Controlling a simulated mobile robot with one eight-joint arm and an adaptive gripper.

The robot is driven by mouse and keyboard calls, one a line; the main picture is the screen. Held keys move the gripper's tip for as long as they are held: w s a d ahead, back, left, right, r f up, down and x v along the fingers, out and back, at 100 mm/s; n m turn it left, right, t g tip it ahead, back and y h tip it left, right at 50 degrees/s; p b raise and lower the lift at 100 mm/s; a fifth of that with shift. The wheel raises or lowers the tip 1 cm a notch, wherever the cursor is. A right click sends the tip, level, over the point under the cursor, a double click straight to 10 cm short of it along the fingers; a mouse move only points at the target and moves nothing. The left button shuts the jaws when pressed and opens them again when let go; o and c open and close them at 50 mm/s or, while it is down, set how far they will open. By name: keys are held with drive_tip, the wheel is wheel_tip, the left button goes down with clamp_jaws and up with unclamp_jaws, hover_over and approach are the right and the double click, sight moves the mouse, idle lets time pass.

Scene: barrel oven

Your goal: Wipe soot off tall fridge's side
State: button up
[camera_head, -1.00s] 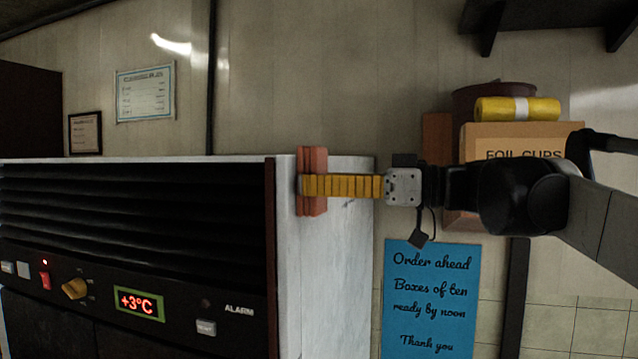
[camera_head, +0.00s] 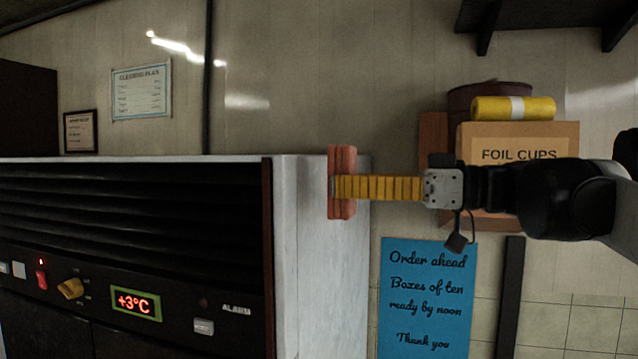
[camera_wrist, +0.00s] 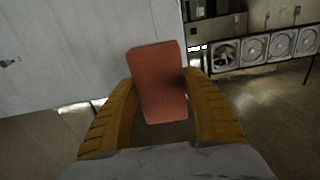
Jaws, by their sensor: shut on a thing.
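The tall fridge (camera_head: 130,215) stands at the left in the head view. Its pale side (camera_head: 300,260) faces right, and it also fills the upper left of the wrist view (camera_wrist: 80,50). A small dark soot-like mark (camera_wrist: 10,62) shows on it at the far left of the wrist view. My gripper (camera_head: 342,187), with yellow ribbed fingers, is shut on a reddish sponge-like block (camera_head: 342,155). The block is upright in front of the side panel, near its right edge. In the wrist view the block (camera_wrist: 158,85) sits between both fingers. I cannot tell whether it touches the panel.
A foil cups box (camera_head: 520,140) with a yellow roll (camera_head: 515,108) on top is behind my arm. A blue sign (camera_head: 427,300) hangs below it. A dark shelf (camera_head: 550,15) is at upper right. Several round fans (camera_wrist: 255,48) show in the wrist view.

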drive_tip(key=shift+s+d, duration=0.1)
drive_tip(key=shift+d, duration=0.1)
drive_tip(key=v, duration=0.3)
idle(0.4)
idle(0.3)
